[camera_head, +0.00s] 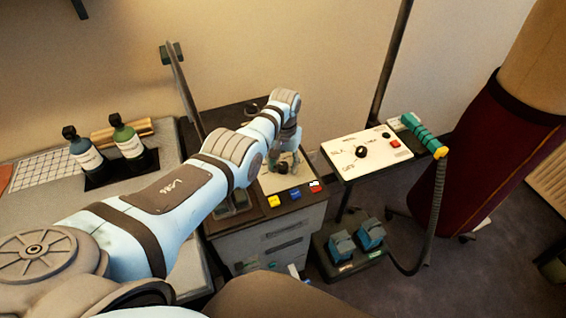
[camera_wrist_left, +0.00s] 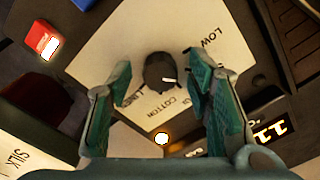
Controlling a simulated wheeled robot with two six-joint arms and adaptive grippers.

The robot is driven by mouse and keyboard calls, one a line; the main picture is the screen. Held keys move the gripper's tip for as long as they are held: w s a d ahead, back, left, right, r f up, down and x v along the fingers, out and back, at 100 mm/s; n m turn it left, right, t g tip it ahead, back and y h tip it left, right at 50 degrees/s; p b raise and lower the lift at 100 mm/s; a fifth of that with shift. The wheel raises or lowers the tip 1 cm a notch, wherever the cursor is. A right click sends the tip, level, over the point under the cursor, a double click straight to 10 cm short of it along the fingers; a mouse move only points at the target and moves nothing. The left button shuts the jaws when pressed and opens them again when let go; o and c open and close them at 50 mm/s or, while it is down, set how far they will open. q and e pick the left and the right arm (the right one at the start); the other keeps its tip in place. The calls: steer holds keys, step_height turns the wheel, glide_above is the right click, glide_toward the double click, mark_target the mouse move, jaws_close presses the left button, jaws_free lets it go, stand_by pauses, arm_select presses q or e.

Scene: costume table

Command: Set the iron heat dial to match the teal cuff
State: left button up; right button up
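The heat dial (camera_wrist_left: 160,72) is a dark round knob with a short pale mark, on a cream plate (camera_wrist_left: 110,40) lettered LOW, COTTON and LINEN in the left wrist view. The mark points right in that view. My left gripper (camera_wrist_left: 157,78) is open, its teal fingers on either side of the knob with gaps showing. In the head view my left gripper (camera_head: 285,158) is over the plate on the grey drawer unit (camera_head: 270,245). I cannot make out a teal cuff for certain. My right gripper is not in view.
A second panel (camera_head: 350,172) with a black knob and a teal-green handle (camera_head: 420,132) stands right. Two bottles (camera_head: 128,138) stand left. A lit display (camera_wrist_left: 270,131) shows in the wrist view.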

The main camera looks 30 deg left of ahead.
mark_target(283, 165)
arm_select(q)
step_height(283, 165, up, 12)
stand_by(0.4)
stand_by(0.3)
